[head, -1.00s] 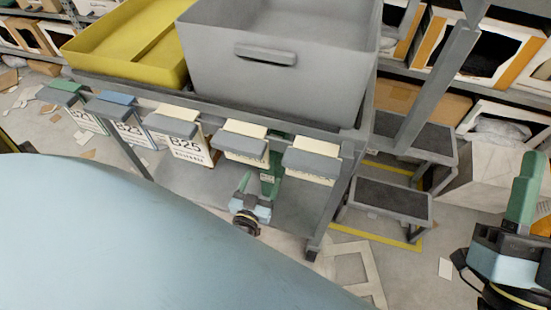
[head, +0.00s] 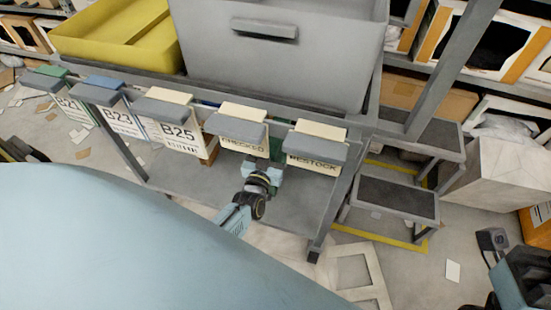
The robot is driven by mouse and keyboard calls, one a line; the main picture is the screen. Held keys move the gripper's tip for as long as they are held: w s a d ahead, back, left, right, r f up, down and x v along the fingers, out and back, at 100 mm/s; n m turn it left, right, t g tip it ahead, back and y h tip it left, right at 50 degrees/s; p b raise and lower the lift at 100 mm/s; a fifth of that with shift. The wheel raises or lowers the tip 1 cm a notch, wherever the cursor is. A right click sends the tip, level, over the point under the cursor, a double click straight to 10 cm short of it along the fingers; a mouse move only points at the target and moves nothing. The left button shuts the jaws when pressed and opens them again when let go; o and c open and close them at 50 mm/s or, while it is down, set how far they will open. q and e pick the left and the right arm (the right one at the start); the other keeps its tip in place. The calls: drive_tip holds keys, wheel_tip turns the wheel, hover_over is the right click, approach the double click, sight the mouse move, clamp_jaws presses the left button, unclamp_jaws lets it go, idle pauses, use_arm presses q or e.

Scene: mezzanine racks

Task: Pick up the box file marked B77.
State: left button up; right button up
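No box file marked B77 can be read in the head view. Hanging label boxes with grey front lips line the rack edge: B21 (head: 68,103), B23 (head: 118,118), B25 (head: 180,138), CHECKED (head: 243,132) and RESTOCK (head: 316,160). My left gripper (head: 272,160) is under the rack edge, between and below the CHECKED and RESTOCK boxes. Its fingers are mostly hidden there, so its opening does not show. My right arm's end (head: 520,275) is cut off at the lower right, and its fingers cannot be made out.
A large grey bin (head: 330,60) and a yellow tray (head: 112,38) stand on the rack top. A lower grey shelf (head: 195,188) lies beneath. A step stool (head: 397,200) stands right, near yellow floor tape. Loose paper and a white frame (head: 355,268) lie on the floor.

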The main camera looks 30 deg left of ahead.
use_arm(q)
drive_tip(key=shift+w, duration=0.15)
clamp_jaws()
idle(0.4)
drive_tip(key=shift+r, duration=0.15)
